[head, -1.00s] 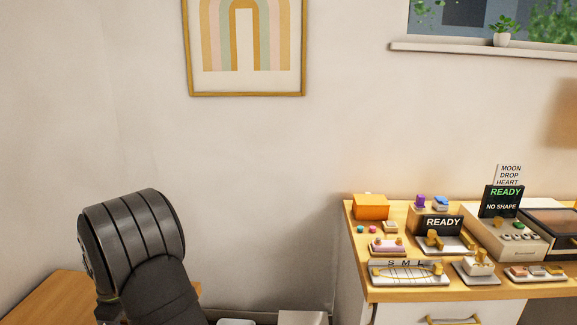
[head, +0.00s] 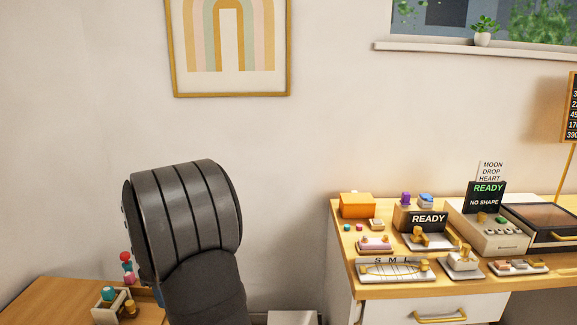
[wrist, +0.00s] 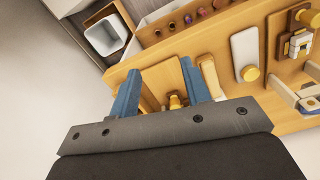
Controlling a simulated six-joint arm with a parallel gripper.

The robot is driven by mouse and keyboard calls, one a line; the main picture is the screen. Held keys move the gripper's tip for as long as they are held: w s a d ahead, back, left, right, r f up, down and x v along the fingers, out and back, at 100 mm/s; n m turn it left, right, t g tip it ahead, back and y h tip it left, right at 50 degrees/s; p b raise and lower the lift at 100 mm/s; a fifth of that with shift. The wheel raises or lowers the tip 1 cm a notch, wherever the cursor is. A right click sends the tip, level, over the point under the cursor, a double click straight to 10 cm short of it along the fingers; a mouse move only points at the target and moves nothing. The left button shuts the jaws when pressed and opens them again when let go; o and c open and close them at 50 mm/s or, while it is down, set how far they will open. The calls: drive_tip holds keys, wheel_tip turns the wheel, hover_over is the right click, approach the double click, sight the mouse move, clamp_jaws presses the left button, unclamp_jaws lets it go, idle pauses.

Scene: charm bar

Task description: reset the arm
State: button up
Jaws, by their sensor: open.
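My gripper (wrist: 160,95) shows in the wrist view with its two blue fingers apart and nothing between them. Beyond the fingers lies a wooden bench top (wrist: 232,40) with small fittings on it. A small brass piece (wrist: 175,101) shows between the fingers, on the bench side. I cannot tell how far it is from the fingertips.
A charm bench (head: 345,272) with READY signs (head: 429,219) stands at the right. A wooden table (head: 50,300) with small colored items (head: 108,294) is at the lower left. A white bin (wrist: 105,37) shows in the wrist view.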

drive_tip(key=w+d+f+m, duration=0.1)
drive_tip(key=w+d+m, duration=0.4)
drive_tip(key=d, duration=0.5)
drive_tip(key=w+d+f+m, duration=0.2)
drive_tip(key=w+d+m, duration=0.1)
drive_tip(key=d+m, duration=0.65)
drive_tip(key=w+d+f+m, duration=0.1)
drive_tip(key=w+d+m, duration=0.35)
drive_tip(key=d, duration=0.65)
drive_tip(key=shift+n, duration=0.9)
drive_tip(key=shift+w+a+r, duration=0.1)
drive_tip(key=shift+a+r, duration=0.1)
drive_tip(key=shift+a, duration=1.05)
drive_tip(key=shift+a+r, duration=0.2)
drive_tip(key=shift+a, duration=1.05)
drive_tip(key=shift+o, duration=0.5)
